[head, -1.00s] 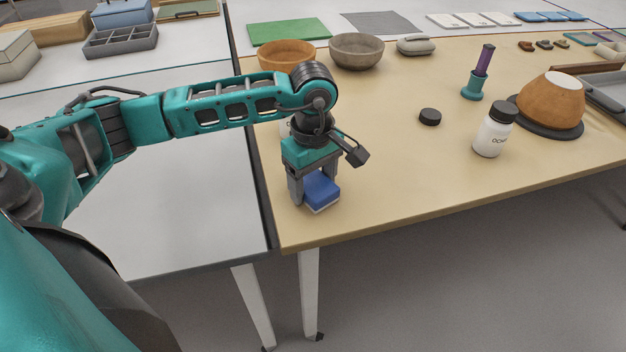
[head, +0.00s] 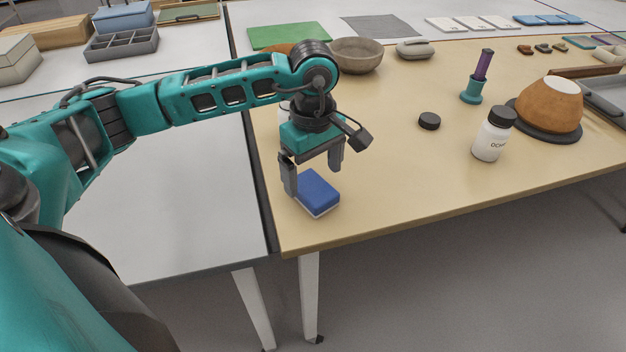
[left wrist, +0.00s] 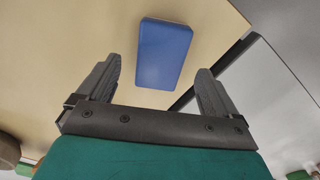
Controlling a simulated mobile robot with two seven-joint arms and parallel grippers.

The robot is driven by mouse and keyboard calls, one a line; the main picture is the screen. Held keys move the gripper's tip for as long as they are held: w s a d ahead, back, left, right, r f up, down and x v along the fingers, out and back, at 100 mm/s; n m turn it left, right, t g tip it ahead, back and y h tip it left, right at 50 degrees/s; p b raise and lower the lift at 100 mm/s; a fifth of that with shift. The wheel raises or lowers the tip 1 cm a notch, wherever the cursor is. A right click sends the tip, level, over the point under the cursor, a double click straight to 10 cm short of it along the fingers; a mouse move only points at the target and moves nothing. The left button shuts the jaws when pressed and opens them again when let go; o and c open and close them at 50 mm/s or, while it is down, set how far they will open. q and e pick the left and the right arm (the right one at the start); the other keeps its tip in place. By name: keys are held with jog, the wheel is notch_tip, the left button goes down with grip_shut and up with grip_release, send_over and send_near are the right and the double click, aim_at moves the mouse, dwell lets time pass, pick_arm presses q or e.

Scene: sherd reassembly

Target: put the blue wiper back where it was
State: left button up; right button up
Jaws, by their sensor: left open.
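The blue wiper (head: 318,191), a blue block with a pale underside, lies flat on the tan table near its front left corner. In the left wrist view the wiper (left wrist: 164,54) lies beyond and between the fingertips, with table showing on both sides of it. My left gripper (head: 313,176) is open and empty, just above and behind the wiper, its fingers pointing down. It also shows in the left wrist view (left wrist: 160,80) with its fingers wide apart. My right gripper is not in view.
A white bottle with a black lid (head: 490,137), a black round cap (head: 429,121) and an upturned orange bowl (head: 550,105) stand to the right. A grey bowl (head: 356,55) is behind the gripper. The table's middle front is clear.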

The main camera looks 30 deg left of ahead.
aim_at(312, 187)
pick_arm(q)
notch_tip(312, 187, up, 8)
jog(key=shift+p, duration=0.45)
jog(key=shift+s, duration=0.15)
